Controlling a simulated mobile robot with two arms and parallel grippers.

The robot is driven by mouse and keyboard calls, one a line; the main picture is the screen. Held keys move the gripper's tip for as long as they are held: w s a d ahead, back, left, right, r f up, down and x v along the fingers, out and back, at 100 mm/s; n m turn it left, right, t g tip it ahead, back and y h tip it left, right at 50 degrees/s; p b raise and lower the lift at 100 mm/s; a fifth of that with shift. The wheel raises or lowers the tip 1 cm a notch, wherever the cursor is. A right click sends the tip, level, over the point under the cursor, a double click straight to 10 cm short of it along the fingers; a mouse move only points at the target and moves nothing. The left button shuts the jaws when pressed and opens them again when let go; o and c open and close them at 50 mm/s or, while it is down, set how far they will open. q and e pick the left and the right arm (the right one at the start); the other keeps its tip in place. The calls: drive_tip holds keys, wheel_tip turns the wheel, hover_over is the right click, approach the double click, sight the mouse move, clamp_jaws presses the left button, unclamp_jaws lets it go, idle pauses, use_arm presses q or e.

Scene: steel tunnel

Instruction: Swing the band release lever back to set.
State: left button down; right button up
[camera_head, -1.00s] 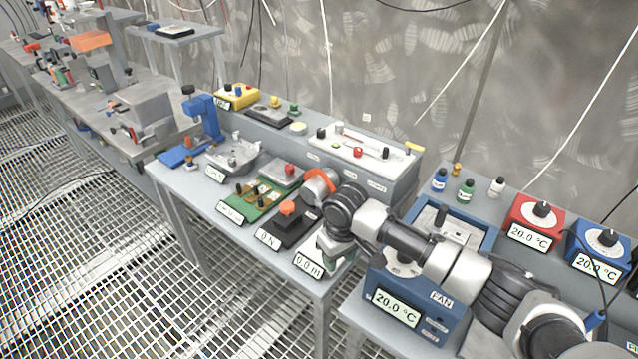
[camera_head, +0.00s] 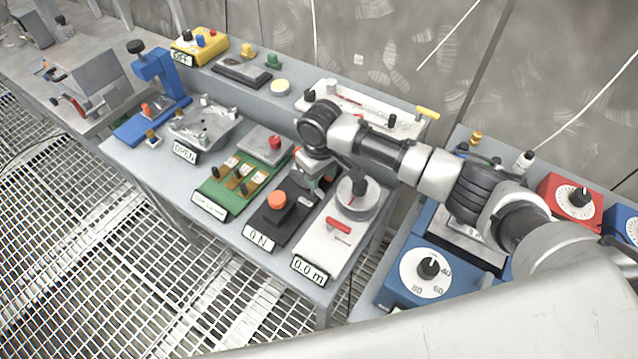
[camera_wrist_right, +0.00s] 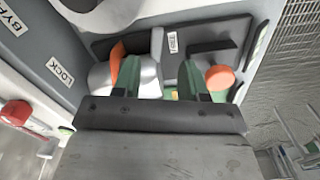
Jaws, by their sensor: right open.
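My right gripper (camera_head: 318,165) is low over the back of the black unit (camera_head: 262,228), whose display appears to read 0 N. In the right wrist view its two green-grey fingers (camera_wrist_right: 158,75) stand apart, with nothing clearly held. An orange lever-like piece (camera_wrist_right: 116,62) lies close to the left finger, against a silver drum (camera_wrist_right: 148,75); contact cannot be told. I take this piece for the band release lever, but no label confirms it. In the head view the gripper mostly hides it. An orange knob (camera_head: 277,200) stands on the unit's front, beside the right finger in the wrist view.
Right of the black unit is a white unit (camera_head: 338,238) reading 0.0 m, with a dial and red bar. Left is a green board (camera_head: 240,183) with several small levers. A grey panel box (camera_head: 270,103) runs behind. A blue unit (camera_head: 400,290) stands at the right.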

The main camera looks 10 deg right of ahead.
sight(320, 191)
drive_tip(key=f, duration=0.3)
drive_tip(key=shift+w+f, duration=0.3)
drive_tip(key=shift+f, duration=0.1)
drive_tip(key=f, duration=0.2)
drive_tip(key=shift+w+f, duration=0.2)
drive_tip(key=shift+f, duration=0.35)
drive_tip(key=c, duration=0.5)
use_arm(q)
drive_tip(key=shift+w+d+r, duration=0.1)
drive_tip(key=shift+w+r, duration=0.1)
drive_tip(key=shift+w, duration=0.35)
drive_tip(key=shift+w+r, duration=0.15)
drive_tip(key=shift+w, duration=0.4)
use_arm(e)
clamp_jaws()
